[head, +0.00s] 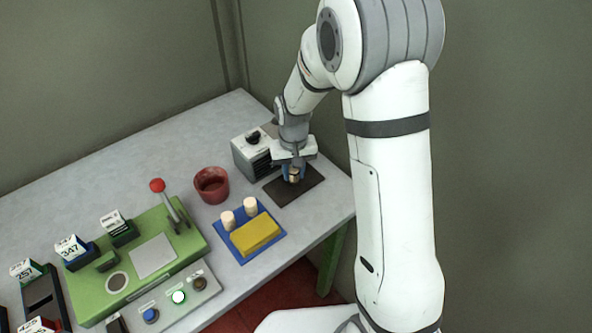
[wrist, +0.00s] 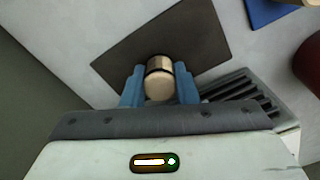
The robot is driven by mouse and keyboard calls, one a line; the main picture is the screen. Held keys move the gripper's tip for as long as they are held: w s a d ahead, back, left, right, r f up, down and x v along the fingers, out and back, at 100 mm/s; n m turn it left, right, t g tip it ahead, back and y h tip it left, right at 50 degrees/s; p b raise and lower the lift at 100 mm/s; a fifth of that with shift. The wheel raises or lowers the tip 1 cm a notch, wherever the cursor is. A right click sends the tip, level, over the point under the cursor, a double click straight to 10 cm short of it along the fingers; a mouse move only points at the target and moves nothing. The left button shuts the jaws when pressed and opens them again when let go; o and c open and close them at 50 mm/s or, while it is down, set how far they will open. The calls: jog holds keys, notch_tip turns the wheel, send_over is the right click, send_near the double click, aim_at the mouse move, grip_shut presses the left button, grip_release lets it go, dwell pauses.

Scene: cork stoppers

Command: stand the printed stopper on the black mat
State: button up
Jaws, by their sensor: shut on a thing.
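My gripper (head: 293,173) is over the black mat (head: 288,197) at the right end of the table. Its blue fingers (wrist: 159,82) are shut on a cork stopper (wrist: 159,86), one on each side. The stopper is pale, with a dark printed band near its far end; it shows small between the fingers in the head view (head: 294,179). In the wrist view the mat (wrist: 205,35) lies behind the stopper. I cannot tell whether the stopper touches the mat.
A grey slotted box (head: 252,154) stands close to the mat's left, near my gripper. A red cup (head: 211,186) stands farther left. A green machine (head: 190,240) with a red-knobbed lever is left.

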jog(key=shift+f, duration=0.3)
jog(key=shift+f, duration=0.2)
jog(key=o, duration=1)
